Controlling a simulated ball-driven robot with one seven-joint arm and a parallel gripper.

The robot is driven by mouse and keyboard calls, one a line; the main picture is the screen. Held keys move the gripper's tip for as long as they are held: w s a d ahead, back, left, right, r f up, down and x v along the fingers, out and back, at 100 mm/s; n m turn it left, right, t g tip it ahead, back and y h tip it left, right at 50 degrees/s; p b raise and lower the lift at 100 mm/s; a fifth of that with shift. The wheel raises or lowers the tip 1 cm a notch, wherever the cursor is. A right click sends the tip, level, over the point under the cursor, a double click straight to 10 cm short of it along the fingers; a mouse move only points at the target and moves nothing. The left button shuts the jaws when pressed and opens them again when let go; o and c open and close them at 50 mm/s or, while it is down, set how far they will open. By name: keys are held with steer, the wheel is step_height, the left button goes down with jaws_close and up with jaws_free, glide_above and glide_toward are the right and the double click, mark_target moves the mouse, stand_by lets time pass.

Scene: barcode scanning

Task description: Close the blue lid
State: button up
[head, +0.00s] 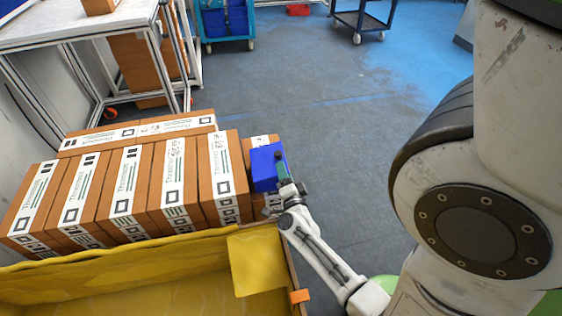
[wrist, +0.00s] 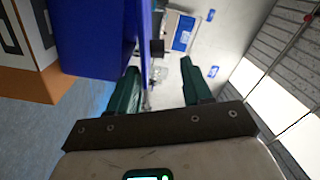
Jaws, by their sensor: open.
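A blue box-like piece (head: 266,166), which may be the blue lid, sits at the right end of the row of brown boxes. Whether it is a lid or a whole box I cannot tell. My gripper (head: 284,175) is right beside its right side. In the wrist view the blue piece (wrist: 95,38) fills the upper left, against the left finger. My gripper (wrist: 160,66) is open there, its two green fingers apart with the blue piece outside them. Whether the left finger touches it is unclear.
Several brown boxes (head: 175,180) with white labels stand in a row at left. A yellow bin (head: 130,295) with a raised flap (head: 257,263) is in front of them. A white table (head: 80,22) and blue cart (head: 226,22) are behind. The grey floor (head: 340,130) at right is clear.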

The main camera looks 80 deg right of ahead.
steer(key=v, duration=0.3)
steer(key=shift+s+a, duration=0.15)
steer(key=shift+a, duration=0.2)
steer(key=w+a+r+n+t+y+p, duration=0.35)
steer(key=w+a+n+t+y, duration=0.25)
steer(key=w+a+n+y, duration=1.05)
steer(key=s+a+r+n+g+y, duration=0.1)
steer(key=s+a+n+g, duration=0.15)
steer(key=a+n, duration=0.2)
steer(key=s+a+n+g+y, duration=0.1)
steer(key=s+a+n+g, duration=0.1)
steer(key=a+n+g, duration=0.3)
steer(key=s+a+r+g+h+p, duration=0.2)
steer(key=s+r+g, duration=0.2)
steer(key=s, duration=0.5)
steer(key=shift+s+r+n, duration=0.3)
steer(key=shift+s, duration=0.05)
steer(key=shift+g, duration=0.25)
